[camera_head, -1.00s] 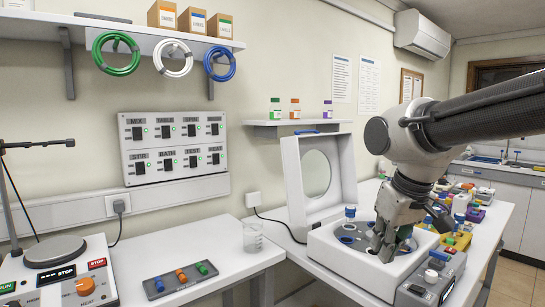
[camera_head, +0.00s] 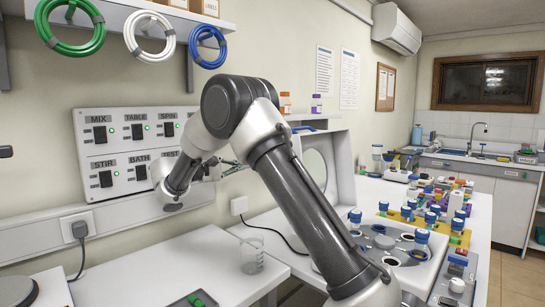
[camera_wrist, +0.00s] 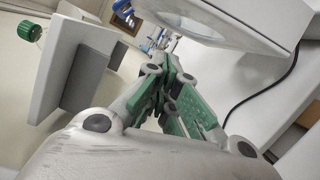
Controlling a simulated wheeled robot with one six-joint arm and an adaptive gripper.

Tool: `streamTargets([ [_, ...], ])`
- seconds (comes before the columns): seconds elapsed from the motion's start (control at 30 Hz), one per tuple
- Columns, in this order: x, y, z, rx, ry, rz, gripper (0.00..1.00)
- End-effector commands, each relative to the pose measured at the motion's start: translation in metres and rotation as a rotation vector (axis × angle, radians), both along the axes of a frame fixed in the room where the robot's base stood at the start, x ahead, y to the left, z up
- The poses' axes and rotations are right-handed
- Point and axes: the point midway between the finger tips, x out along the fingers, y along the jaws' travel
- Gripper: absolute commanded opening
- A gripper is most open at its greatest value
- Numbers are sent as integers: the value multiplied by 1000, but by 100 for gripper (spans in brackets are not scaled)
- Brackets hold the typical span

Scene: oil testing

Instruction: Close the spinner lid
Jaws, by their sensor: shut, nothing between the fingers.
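The spinner (camera_head: 405,262) is a white machine on the right bench, with several blue-capped tubes in its round bowl. Its lid (camera_head: 343,165), a white frame with a round window, stands upright at the back of the machine, partly hidden by my arm. The lid also shows at the top of the wrist view (camera_wrist: 262,38). My gripper (camera_head: 238,168) is at the left of the lid, near the wall, apart from it in the picture. Its green-sided fingers (camera_wrist: 168,62) are shut with nothing between them.
A wall shelf (camera_wrist: 75,75) with a green-capped bottle (camera_wrist: 28,31) is close to the gripper. The switch panel (camera_head: 130,150) is on the wall at the left. A glass beaker (camera_head: 252,255) stands on the front bench.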

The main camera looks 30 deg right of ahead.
Motion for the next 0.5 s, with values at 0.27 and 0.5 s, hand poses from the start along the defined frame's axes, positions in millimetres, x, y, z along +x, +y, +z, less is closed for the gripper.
streamTargets([
  [0.27,2,-21,21,-59,-91,-7,0],
  [0.5,7,-73,23,-56,-88,-8,0],
])
